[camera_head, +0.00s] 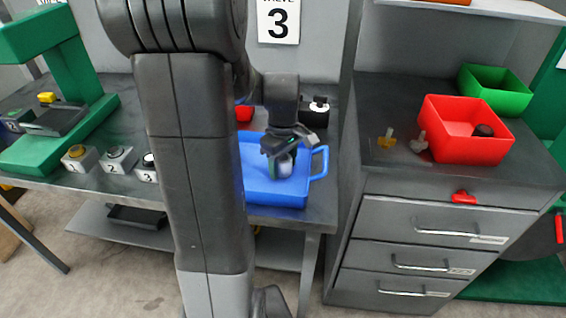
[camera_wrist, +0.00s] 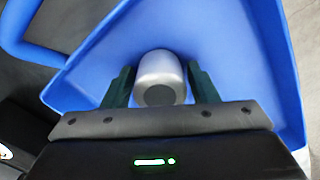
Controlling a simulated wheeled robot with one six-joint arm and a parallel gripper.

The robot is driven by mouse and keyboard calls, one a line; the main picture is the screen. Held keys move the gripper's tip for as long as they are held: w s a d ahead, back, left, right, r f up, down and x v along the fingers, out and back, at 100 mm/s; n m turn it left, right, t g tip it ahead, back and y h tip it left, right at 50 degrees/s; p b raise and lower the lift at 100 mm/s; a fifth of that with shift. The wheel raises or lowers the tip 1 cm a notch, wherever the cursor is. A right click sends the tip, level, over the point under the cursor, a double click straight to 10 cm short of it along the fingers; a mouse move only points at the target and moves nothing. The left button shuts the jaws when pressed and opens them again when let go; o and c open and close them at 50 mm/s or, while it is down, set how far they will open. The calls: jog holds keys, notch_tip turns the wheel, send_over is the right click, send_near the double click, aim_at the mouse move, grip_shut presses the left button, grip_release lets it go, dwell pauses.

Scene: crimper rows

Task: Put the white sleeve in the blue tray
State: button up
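The white sleeve (camera_wrist: 162,72) is a short pale grey-white cylinder with a dark round end facing the wrist camera. It sits between the two dark fingers of my gripper (camera_wrist: 161,80), which appear to touch it on both sides. The blue tray (camera_head: 275,199) stands on the workbench; its floor and walls surround the sleeve in the wrist view (camera_wrist: 270,60). In the head view my gripper (camera_head: 284,150) points down over the tray with the sleeve (camera_head: 284,166) at its tips. I cannot tell whether the sleeve touches the tray floor. My arm hides the tray's left part.
A black-topped device (camera_head: 315,110) stands behind the tray. Numbered blocks (camera_head: 118,158) and a green press (camera_head: 55,110) are at the left. A red bin (camera_head: 462,148), a green bin (camera_head: 497,92) and small yellow and grey parts sit on the drawer cabinet at the right.

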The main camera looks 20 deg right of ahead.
aim_at(283, 158)
jog(key=shift+o, duration=0.6)
jog(key=shift+r, duration=0.3)
notch_tip(283, 158, up, 12)
jog(key=shift+f+p, duration=0.15)
jog(key=shift+p, duration=0.3)
notch_tip(283, 158, down, 12)
jog(key=shift+f+b, duration=0.15)
jog(key=shift+b, duration=0.25)
jog(key=shift+r, duration=1.75)
